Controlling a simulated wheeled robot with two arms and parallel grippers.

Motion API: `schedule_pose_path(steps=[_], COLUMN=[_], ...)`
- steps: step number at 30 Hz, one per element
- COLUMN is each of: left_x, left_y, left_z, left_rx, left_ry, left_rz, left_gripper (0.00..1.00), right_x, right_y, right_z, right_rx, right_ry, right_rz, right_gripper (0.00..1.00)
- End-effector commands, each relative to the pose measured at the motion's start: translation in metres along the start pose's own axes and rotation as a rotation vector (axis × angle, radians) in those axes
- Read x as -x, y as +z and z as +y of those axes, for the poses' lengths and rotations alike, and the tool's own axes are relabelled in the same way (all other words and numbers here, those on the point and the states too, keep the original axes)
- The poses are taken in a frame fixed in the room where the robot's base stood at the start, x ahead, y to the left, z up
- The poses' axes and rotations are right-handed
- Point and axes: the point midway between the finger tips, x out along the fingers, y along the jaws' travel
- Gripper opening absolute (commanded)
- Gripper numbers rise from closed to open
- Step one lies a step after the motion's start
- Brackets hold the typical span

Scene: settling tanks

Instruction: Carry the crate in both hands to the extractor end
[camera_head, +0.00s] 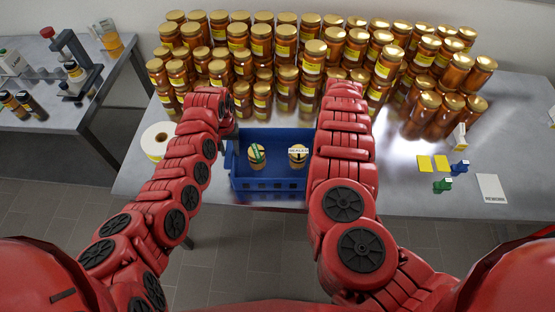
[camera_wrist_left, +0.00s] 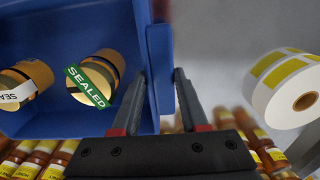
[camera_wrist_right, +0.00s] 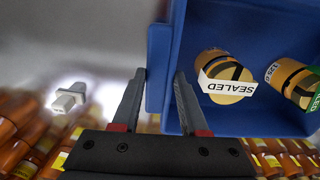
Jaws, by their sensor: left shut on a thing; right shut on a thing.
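The blue crate (camera_head: 268,184) is at the front edge of the steel table, between my two arms. It holds two jars with gold lids, one with a green SEALED band (camera_head: 257,156) and one with a white SEALED band (camera_head: 298,155). My left gripper (camera_wrist_left: 160,76) is shut on the crate's wall at its left side. My right gripper (camera_wrist_right: 160,76) is shut on the opposite wall at the right side. In the head view my forearms partly cover both sides of the crate. I cannot tell whether the crate touches the table. No extractor is recognisable.
Rows of honey jars (camera_head: 285,45) fill the back of the table, close behind the crate. A white-and-yellow label roll (camera_head: 155,141) lies to the left. Yellow cards (camera_head: 425,163), small blue and green pieces and a white card (camera_head: 492,188) lie to the right. A side table stands at far left.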

Motion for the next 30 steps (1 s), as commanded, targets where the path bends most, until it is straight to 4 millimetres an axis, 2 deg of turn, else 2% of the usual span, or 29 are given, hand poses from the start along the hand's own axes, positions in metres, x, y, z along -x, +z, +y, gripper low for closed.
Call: schedule_pose_path(steps=[17, 30], left_x=[0.004, 0.045], left_y=[0.0, -0.001], left_z=[-0.001, -0.001], left_rx=[0.001, 0.001], left_ry=[-0.001, -0.001], left_rz=[0.001, 0.002], left_gripper=[0.0, 0.0], right_x=[0.004, 0.045], right_y=[0.0, 0.0], right_z=[0.0, 0.0], right_rx=[0.0, 0.0], right_ry=[0.0, 0.0], right_rz=[0.0, 0.001], right_gripper=[0.0, 0.0])
